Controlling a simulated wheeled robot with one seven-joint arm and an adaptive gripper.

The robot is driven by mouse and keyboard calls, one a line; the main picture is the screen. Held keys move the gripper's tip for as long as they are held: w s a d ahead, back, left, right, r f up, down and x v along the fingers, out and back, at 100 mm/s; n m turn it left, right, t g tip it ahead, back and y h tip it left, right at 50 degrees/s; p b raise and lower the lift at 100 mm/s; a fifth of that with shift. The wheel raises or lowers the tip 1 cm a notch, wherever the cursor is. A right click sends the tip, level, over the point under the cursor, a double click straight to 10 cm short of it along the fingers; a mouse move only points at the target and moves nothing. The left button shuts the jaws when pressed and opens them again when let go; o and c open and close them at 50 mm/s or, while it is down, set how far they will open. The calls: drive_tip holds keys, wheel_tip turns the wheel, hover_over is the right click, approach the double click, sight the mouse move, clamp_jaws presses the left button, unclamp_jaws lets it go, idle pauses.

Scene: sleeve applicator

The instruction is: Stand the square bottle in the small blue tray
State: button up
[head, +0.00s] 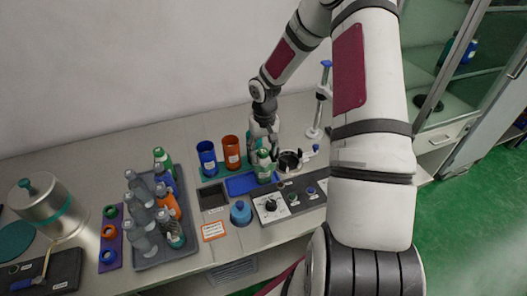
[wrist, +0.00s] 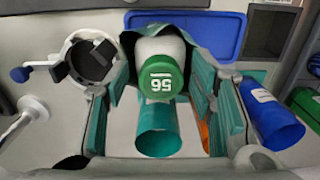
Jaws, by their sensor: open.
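A bottle with a green cap marked 56 (wrist: 160,82) and a pale body stands between the fingers of my gripper (wrist: 160,100) in the wrist view. In the head view the bottle (head: 264,170) is upright at the right end of the small blue tray (head: 240,186). The tray (wrist: 222,34) shows behind the bottle in the wrist view. The bottle's base is partly hidden, and I cannot tell whether its body is square. My gripper (head: 262,150) is open, with one finger on each side of the bottle.
Blue (head: 206,160), orange (head: 231,153) and teal (wrist: 158,132) cups stand behind the tray. A black ring holder (head: 290,160) is close on the right. A control box (head: 272,205) lies in front. A grey tray (head: 150,262) of several bottles is left.

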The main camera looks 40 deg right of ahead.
drive_tip(key=s+a+r+n+h+b, duration=0.1)
drive_tip(key=a+r, duration=0.1)
drive_tip(key=r, duration=0.8)
drive_tip(key=s+a+r+h, duration=0.1)
drive_tip(key=a+r, duration=0.2)
drive_tip(key=r, duration=0.7)
drive_tip(key=s+a+r+n+t+y, duration=0.1)
drive_tip(key=s+a+r+t, duration=0.1)
drive_tip(key=s+a+r, duration=0.5)
drive_tip(key=s+a+r+n+t, duration=0.1)
drive_tip(key=s+a+r+t, duration=0.2)
drive_tip(key=s+a+r, duration=0.4)
drive_tip(key=s, duration=0.6)
drive_tip(key=shift+a+t+y, duration=0.3)
drive_tip(key=shift+y, duration=0.1)
drive_tip(key=shift+r, duration=0.1)
